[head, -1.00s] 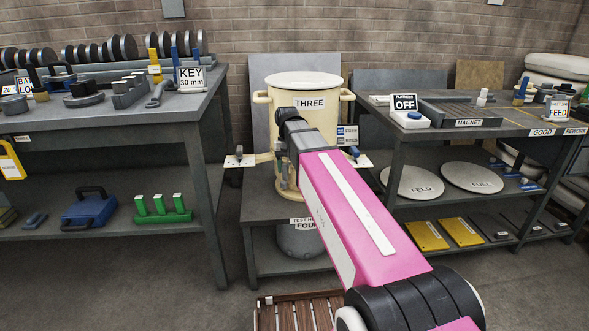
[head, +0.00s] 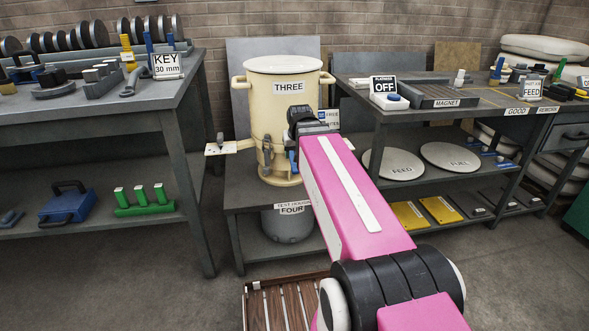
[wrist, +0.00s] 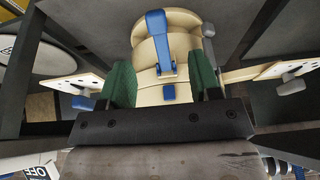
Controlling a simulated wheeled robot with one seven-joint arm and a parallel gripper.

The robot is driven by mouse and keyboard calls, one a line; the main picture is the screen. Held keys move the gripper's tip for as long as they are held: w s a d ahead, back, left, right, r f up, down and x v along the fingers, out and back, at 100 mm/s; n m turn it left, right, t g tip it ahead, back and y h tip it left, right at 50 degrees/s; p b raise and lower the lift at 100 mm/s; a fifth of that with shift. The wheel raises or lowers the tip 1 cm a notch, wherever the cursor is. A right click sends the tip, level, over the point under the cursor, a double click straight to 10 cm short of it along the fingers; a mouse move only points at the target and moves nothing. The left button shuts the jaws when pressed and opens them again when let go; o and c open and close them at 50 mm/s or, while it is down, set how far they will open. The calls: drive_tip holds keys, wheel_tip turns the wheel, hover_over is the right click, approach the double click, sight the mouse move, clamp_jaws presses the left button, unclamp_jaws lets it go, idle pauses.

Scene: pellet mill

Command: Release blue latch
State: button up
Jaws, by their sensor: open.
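The cream drum labelled THREE (head: 288,110) stands on a low grey stand in the head view. In the wrist view the blue latch (wrist: 157,36) lies on the drum's cream side (wrist: 185,50), a long strap-like lever with a metal pivot at its lower end. A small blue block (wrist: 169,92) sits just below it. My gripper (wrist: 163,80) is open, with its two green fingers apart on either side of the latch's lower end. I cannot tell whether either finger touches it. In the head view my wrist hides most of this area.
A cream side plate (head: 229,147) sticks out left of the drum. A grey latch (wrist: 209,45) stands beside the blue one. The left bench (head: 100,107) and right bench (head: 440,112) flank the stand. A slatted wooden pallet (head: 285,305) lies on the floor in front.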

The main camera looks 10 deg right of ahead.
sight(295, 168)
drive_tip(key=shift+t, duration=0.3)
drive_tip(key=x, duration=1)
drive_tip(key=shift+w+d+f, duration=0.2)
drive_tip(key=shift+d+f, duration=0.05)
drive_tip(key=shift+f, duration=0.1)
clamp_jaws()
drive_tip(key=shift+a+r, duration=0.1)
